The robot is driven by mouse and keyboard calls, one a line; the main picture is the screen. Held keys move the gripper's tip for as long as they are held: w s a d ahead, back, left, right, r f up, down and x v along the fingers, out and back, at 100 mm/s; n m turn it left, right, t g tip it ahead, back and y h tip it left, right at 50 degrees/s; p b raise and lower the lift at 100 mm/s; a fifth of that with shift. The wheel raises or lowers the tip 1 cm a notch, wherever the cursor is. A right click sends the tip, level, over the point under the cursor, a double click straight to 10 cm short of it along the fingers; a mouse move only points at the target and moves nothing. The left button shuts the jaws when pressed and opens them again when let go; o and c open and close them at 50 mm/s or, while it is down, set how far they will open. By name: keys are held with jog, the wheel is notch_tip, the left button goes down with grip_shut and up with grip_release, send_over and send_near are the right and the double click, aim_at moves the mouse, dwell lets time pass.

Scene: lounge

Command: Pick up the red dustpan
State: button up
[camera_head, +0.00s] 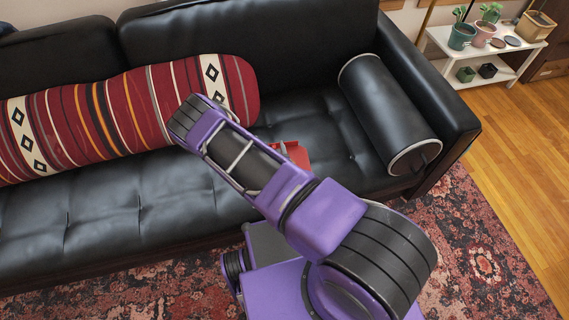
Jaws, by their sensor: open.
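The red dustpan (298,154) lies on the seat of the black sofa (95,218), right of the middle of the picture. Only a small part of it shows, because my purple and black arm crosses in front of it and hides the rest. I cannot make out my gripper's fingers in the head view, so I cannot tell where they are relative to the dustpan.
A long striped red bolster (125,112) lies along the sofa's left and middle. A black cylindrical cushion (385,112) lies by the right armrest. A white plant shelf (480,60) stands beyond it. A patterned rug (485,255) covers the floor in front.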

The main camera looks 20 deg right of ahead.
jog(key=shift+x, duration=1.4)
jog(key=shift+f, duration=0.1)
grip_shut()
